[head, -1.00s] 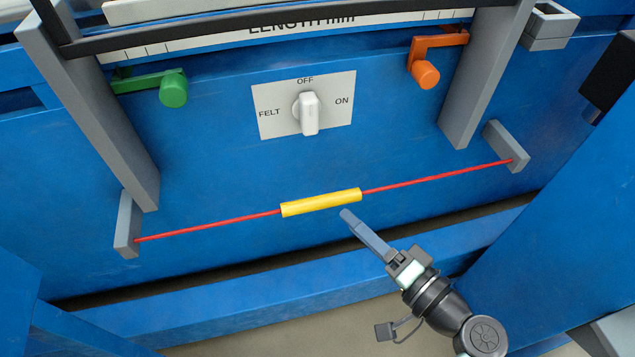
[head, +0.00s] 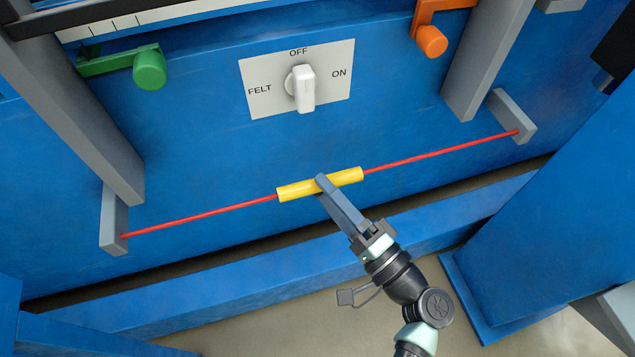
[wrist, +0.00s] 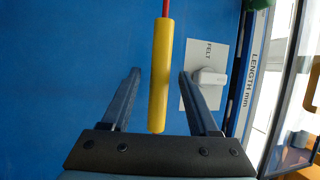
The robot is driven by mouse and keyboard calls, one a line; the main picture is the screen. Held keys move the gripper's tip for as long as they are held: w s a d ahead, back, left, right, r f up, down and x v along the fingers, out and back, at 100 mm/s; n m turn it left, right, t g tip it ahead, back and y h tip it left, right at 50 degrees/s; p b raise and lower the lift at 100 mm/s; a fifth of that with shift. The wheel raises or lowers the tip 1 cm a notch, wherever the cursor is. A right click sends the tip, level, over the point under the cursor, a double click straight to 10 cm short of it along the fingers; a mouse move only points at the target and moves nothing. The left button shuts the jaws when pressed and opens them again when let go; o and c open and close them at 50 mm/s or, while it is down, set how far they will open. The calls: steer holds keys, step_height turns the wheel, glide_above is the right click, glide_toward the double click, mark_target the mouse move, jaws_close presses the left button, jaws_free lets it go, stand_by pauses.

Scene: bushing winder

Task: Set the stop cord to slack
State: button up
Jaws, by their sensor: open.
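The stop cord is a red cord (head: 200,217) stretched straight between two grey brackets, with a yellow sleeve (head: 292,191) around its middle. My gripper (head: 321,183) is at the sleeve in the head view, its fingertips overlapping the sleeve's middle. In the wrist view my gripper (wrist: 158,82) is open, with the yellow sleeve (wrist: 160,70) between the two fingers and a gap on each side. The red cord (wrist: 165,8) runs out past the sleeve's top end there. The sleeve's far side is hidden.
A rotary switch (head: 304,88) marked FELT, OFF and ON sits above the cord, its plate also visible beside a finger in the wrist view. A green knob (head: 149,70) and an orange knob (head: 432,41) hang above. Grey posts stand near both cord ends. A blue beam runs below.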

steer(key=shift+x, duration=1.35)
jaws_close()
steer(key=shift+d, duration=0.1)
stand_by(0.3)
